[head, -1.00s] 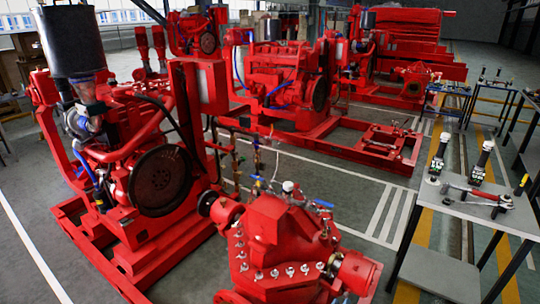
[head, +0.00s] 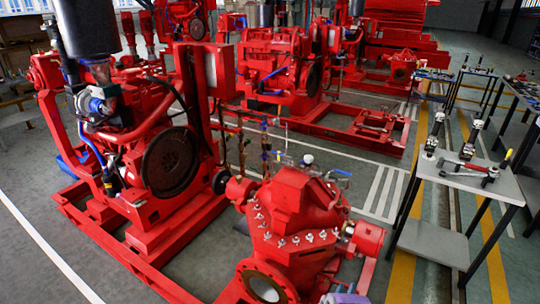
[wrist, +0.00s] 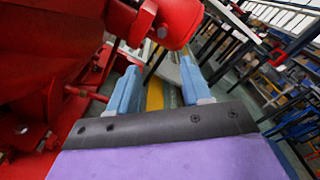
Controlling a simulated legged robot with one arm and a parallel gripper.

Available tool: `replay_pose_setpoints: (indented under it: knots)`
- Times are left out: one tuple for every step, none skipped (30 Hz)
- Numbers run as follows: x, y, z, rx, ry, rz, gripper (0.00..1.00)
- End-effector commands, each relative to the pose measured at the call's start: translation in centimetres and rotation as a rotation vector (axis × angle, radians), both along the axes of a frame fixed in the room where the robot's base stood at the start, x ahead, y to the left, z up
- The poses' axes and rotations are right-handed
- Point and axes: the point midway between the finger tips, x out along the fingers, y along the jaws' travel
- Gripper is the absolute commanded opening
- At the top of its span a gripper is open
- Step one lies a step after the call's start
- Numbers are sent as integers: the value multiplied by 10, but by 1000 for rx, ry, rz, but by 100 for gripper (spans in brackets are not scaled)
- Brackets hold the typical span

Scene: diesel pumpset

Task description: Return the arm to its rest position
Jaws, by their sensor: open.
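My gripper (wrist: 160,70) shows in the wrist view with its two light blue fingers apart and nothing between them. It is beside the red pump (wrist: 60,50), which fills the left of that view. A red rounded pump part (wrist: 172,20) lies just beyond the fingertips; I cannot tell the exact gap. In the head view, a purple piece of my arm (head: 345,298) shows at the bottom edge, just below the red pump (head: 290,215). The rest of the arm is out of that view.
A red diesel engine (head: 150,150) stands left of the pump on a red base frame. A grey table (head: 470,182) with a red-handled tool (head: 468,168) and small devices stands at the right. More red pumpsets stand behind. Striped floor lies between pump and table.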

Motion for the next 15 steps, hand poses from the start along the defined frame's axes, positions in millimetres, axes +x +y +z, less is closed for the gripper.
replay_pose_setpoints:
  knots:
    - [5, -2, 5, -6, 7, 2, 49]
    - [8, -3, 7, -12, 18, 5, 49]
    - [14, -3, 11, -19, 39, 11, 49]
    - [19, -3, 14, -27, 61, 17, 49]
    - [24, -3, 19, -38, 82, 24, 49]
    - [33, -3, 27, -55, 112, 33, 49]
    - [39, -3, 32, -67, 142, 42, 49]
    - [44, -2, 37, -83, 170, 51, 49]
    - [52, 0, 46, -103, 210, 66, 49]
    - [56, 2, 51, -119, 240, 77, 49]
    - [61, 4, 57, -136, 269, 88, 49]
    - [67, 6, 65, -156, 307, 104, 49]
    - [71, 8, 72, -173, 334, 115, 49]
    - [74, 10, 78, -190, 363, 128, 49]
    - [79, 13, 87, -211, 400, 147, 49]
